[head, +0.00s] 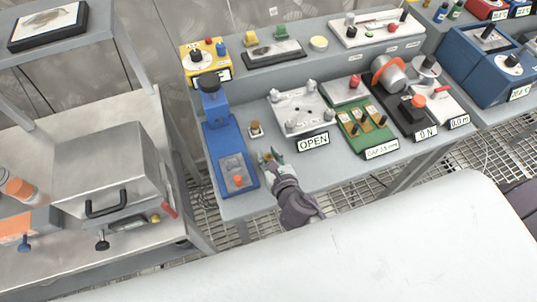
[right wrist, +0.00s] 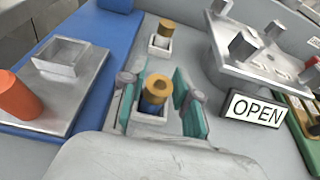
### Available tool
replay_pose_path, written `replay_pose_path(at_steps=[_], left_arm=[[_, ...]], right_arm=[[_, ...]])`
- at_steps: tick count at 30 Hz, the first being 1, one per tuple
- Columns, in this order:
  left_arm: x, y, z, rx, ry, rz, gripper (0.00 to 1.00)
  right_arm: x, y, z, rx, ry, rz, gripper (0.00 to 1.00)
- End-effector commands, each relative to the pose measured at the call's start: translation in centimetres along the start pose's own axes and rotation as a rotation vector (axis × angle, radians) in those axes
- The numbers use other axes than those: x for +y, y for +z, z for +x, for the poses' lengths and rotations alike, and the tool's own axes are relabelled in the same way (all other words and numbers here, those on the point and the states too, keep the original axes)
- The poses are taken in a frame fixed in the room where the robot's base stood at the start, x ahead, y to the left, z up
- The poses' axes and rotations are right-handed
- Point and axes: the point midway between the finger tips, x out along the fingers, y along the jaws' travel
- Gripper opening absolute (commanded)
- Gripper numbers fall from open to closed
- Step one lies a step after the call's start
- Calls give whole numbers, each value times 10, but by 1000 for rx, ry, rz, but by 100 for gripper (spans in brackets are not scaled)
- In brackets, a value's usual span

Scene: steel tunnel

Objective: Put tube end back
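A brass-capped tube end (right wrist: 156,90) with a blue lower part stands upright in a small pale square holder (right wrist: 148,124). My right gripper (right wrist: 160,108) has its teal fingers on either side of it, with gaps visible, so it looks open. In the head view the right gripper (head: 268,160) is low over the front of the bench, partly hiding this piece. A second brass-capped piece (right wrist: 163,36) stands in a similar holder just behind; it also shows in the head view (head: 255,126). My left gripper is not in view.
A blue device (head: 228,150) with an orange knob (right wrist: 14,95) and a square metal socket (right wrist: 70,56) stands close on the left. A metal block plate (head: 298,107) with an OPEN sign (head: 313,142) is on the right. A green board (head: 367,130) lies further right.

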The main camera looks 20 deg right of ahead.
Motion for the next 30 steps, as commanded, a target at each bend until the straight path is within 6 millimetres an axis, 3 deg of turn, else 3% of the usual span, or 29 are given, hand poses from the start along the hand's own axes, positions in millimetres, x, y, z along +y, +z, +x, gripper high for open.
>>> replay_pose_path(at_steps=[13, 24, 30], left_arm=[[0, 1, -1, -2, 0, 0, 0], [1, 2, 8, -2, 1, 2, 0], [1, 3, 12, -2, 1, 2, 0]], right_arm=[[0, 2, -9, 1, 0, -1, 40], [0, 0, -84, 3, 1, 0, 40], [0, 1, -113, 1, 0, 0, 40]])
